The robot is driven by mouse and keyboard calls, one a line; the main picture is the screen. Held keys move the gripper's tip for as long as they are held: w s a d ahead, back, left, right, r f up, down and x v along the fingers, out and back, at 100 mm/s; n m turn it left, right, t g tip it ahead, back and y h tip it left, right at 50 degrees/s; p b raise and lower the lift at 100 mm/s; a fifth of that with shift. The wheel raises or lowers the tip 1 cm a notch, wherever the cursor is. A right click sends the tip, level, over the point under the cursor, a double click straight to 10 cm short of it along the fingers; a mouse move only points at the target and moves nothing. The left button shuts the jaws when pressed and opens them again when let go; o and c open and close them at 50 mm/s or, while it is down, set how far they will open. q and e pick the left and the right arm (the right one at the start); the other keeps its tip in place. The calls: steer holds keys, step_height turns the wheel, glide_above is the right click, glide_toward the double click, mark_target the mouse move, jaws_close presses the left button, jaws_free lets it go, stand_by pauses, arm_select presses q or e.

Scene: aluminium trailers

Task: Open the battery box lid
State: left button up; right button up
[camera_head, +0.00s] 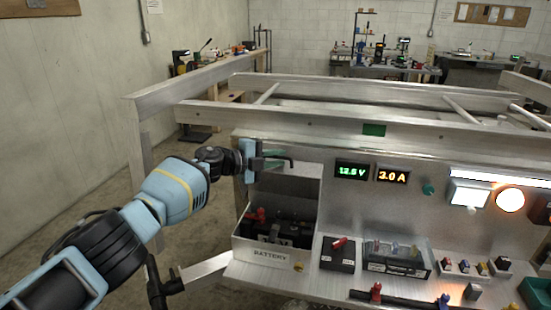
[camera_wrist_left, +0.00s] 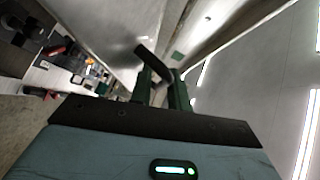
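The battery box (camera_head: 268,256) is an open-topped metal box with a "BATTERY" label, at the left end of the panel in the head view. A dark battery (camera_head: 283,228) with red and black terminals shows inside it. The lid (camera_head: 290,188) is a bare metal plate standing raised at the back of the box. My left gripper (camera_head: 273,159) is at the lid's top edge, its fingers around the black lid handle (camera_head: 290,160). The handle (camera_wrist_left: 155,62) also crosses between the fingertips (camera_wrist_left: 162,88) in the left wrist view. My right gripper is not in view.
Voltage and current displays (camera_head: 372,172) and a lit round lamp (camera_head: 510,199) are on the panel to the right. A clear-covered fuse block (camera_head: 395,257) and switches are on the ledge. The trailer frame rail (camera_head: 330,122) runs behind. Floor is free at the left.

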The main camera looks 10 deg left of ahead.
arm_select(q)
steer(key=shift+s+a+r+p, duration=0.3)
steer(key=shift+a+p, duration=0.05)
steer(key=f+p+v, duration=0.1)
steer(key=p+v, duration=0.2)
steer(key=v, duration=0.3)
steer(key=shift+s+a+r, duration=0.3)
steer(key=shift+r, duration=0.1)
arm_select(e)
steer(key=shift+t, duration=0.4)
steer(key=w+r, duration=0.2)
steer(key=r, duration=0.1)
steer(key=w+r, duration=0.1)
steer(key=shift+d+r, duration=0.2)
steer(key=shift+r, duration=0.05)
